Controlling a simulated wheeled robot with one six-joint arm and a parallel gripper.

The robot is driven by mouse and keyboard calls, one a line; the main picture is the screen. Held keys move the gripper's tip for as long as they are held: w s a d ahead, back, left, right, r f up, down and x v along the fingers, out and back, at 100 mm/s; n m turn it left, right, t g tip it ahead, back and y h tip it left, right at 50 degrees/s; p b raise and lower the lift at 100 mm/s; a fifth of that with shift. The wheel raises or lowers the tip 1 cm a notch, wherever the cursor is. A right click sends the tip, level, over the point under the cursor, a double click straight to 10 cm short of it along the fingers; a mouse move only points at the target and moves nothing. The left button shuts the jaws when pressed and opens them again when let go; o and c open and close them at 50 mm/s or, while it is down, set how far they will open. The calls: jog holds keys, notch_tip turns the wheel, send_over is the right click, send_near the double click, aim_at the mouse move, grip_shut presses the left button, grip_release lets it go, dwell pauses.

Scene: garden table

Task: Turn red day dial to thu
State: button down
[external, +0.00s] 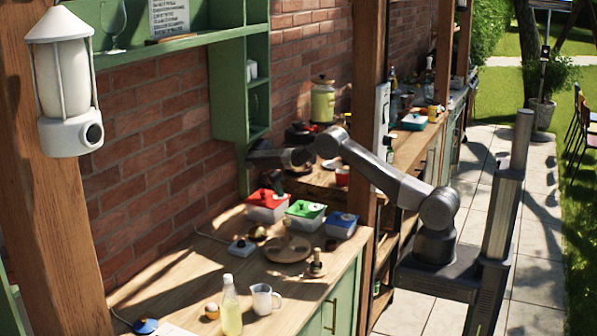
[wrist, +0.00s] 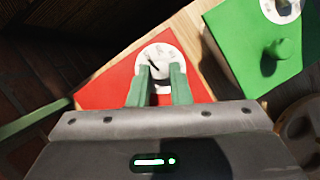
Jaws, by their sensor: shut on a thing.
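The red box (external: 267,206) stands on the wooden counter near the brick wall, and its red lid (wrist: 103,94) fills the middle of the wrist view. On this lid is a white round day dial (wrist: 160,54) with a dark pointer toward its upper left; the labels are too small to read. My gripper (wrist: 163,72) is over the dial, its two green fingers shut on the dial's knob, which they mostly hide. In the external view my gripper (external: 279,184) is above the red box.
A green-lidded box (external: 305,213) and a blue-lidded box (external: 341,224) stand to the right of the red one. A round wooden board (external: 287,253), a bottle (external: 231,308) and a white jug (external: 264,299) are in front. The green shelf (external: 229,92) rises close behind my arm.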

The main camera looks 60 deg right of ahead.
jog(key=shift+m, duration=0.3)
jog(key=c, duration=1.3)
grip_release()
